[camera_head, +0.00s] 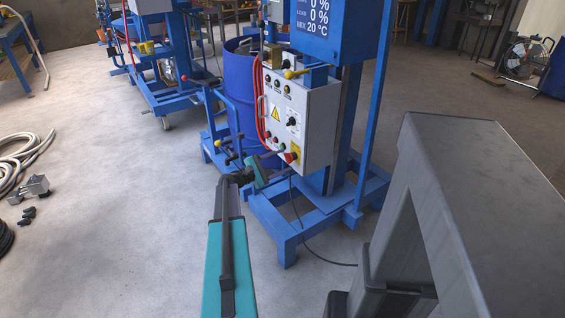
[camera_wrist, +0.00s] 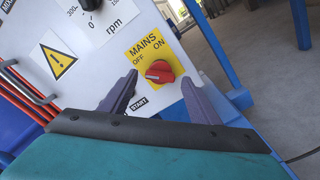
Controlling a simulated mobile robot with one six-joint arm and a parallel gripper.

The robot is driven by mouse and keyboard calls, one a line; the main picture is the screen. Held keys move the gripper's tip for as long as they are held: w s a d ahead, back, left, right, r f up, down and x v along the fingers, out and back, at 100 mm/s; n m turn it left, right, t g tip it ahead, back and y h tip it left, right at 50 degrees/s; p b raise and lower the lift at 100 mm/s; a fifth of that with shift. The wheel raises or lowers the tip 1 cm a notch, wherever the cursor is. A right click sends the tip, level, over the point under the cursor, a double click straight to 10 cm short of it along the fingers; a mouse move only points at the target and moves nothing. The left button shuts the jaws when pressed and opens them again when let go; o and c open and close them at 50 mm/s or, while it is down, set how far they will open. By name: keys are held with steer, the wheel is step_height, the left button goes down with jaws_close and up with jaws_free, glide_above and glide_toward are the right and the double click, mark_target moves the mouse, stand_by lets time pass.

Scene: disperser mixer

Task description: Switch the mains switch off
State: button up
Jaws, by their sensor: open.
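The mains switch is a red rotary knob (camera_wrist: 160,71) on a yellow plate (camera_wrist: 141,47) marked MAINS, OFF and ON. A pale mark shows on the knob's left side; I cannot tell for certain which position it is set to. In the head view the yellow plate (camera_head: 295,148) is at the lower right of the grey control panel (camera_head: 318,115). My gripper (camera_wrist: 158,77) is open, with one finger left and one right of the knob in the wrist view. No contact is clear. In the head view my gripper (camera_head: 275,154) is by the panel's lower edge.
A warning sign (camera_wrist: 59,62) and a dial marked rpm (camera_wrist: 93,24) share the panel. Red cables (camera_head: 263,105) run along its left side. A blue drum (camera_head: 238,95) stands behind, and the blue machine frame (camera_head: 285,225) below.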

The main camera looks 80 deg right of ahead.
steer(key=v, duration=1.3)
steer(key=shift+w+a, duration=0.1)
steer(key=shift+a, duration=0.05)
